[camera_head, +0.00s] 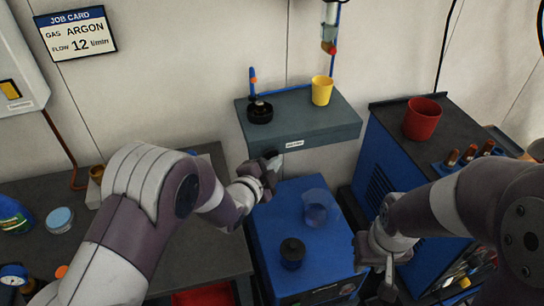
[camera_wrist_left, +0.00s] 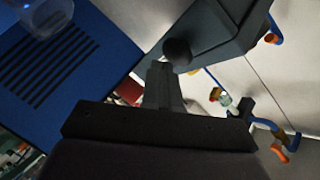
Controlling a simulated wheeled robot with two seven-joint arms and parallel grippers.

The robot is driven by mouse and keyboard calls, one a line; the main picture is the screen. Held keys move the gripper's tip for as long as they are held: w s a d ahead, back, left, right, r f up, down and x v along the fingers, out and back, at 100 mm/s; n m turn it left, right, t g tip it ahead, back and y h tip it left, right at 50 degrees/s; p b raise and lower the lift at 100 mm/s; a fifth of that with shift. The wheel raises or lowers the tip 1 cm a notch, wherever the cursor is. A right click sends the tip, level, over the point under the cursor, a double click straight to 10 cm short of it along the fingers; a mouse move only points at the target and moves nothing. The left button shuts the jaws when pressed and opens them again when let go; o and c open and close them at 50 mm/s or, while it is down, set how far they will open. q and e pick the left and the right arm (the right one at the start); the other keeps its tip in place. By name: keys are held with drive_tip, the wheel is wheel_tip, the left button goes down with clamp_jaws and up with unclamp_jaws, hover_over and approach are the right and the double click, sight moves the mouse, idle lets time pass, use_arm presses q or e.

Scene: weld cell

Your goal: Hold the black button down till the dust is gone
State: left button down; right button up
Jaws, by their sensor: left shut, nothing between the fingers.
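A round black button (camera_wrist_left: 177,51) sits on the grey cabinet (camera_wrist_left: 215,28), at the tip of my left gripper (camera_wrist_left: 160,72) in the left wrist view. The gripper is shut with nothing in it; its fingertips look very close to the button or touching it. In the head view, my left gripper (camera_head: 271,165) is at the front left of the grey cabinet (camera_head: 300,122), and the button shows as a dark shape (camera_head: 269,155), partly covered. I cannot tell whether it is pressed in. No dust can be made out. My right gripper (camera_head: 375,268) is open, empty and pointing down.
A blue box (camera_head: 325,262) below carries a clear cup (camera_head: 320,208) and a black knob (camera_head: 292,253). A yellow cup (camera_head: 322,90) and a black round part (camera_head: 260,112) stand on the cabinet. A red cup (camera_head: 422,118) stands on the right-hand cabinet.

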use_arm(q)
drive_tip(key=shift+w+a, duration=0.2)
drive_tip(key=shift+w, duration=0.35)
idle(0.7)
drive_tip(key=shift+s+d, duration=0.1)
drive_tip(key=shift+s, duration=0.05)
idle(2.0)
drive_tip(key=shift+s+d, duration=0.25)
drive_tip(key=shift+s, duration=0.55)
drive_tip(key=shift+s+d, duration=0.25)
drive_tip(key=shift+s, duration=0.55)
drive_tip(key=shift+s+d, duration=0.25)
drive_tip(key=shift+s, duration=0.55)
drive_tip(key=shift+s+d, duration=0.25)
drive_tip(key=shift+s, duration=0.55)
drive_tip(key=s+a+n+g+y+p, duration=0.4)
drive_tip(key=s+a+n+g+y, duration=0.3)
drive_tip(key=a+n, duration=0.55)
drive_tip(key=s+a+r+n+g, duration=0.2)
drive_tip(key=s+a+n+g, duration=0.2)
drive_tip(key=s, duration=0.7)
drive_tip(key=shift+s+a+g, duration=0.4)
drive_tip(key=shift+a+g, duration=0.4)
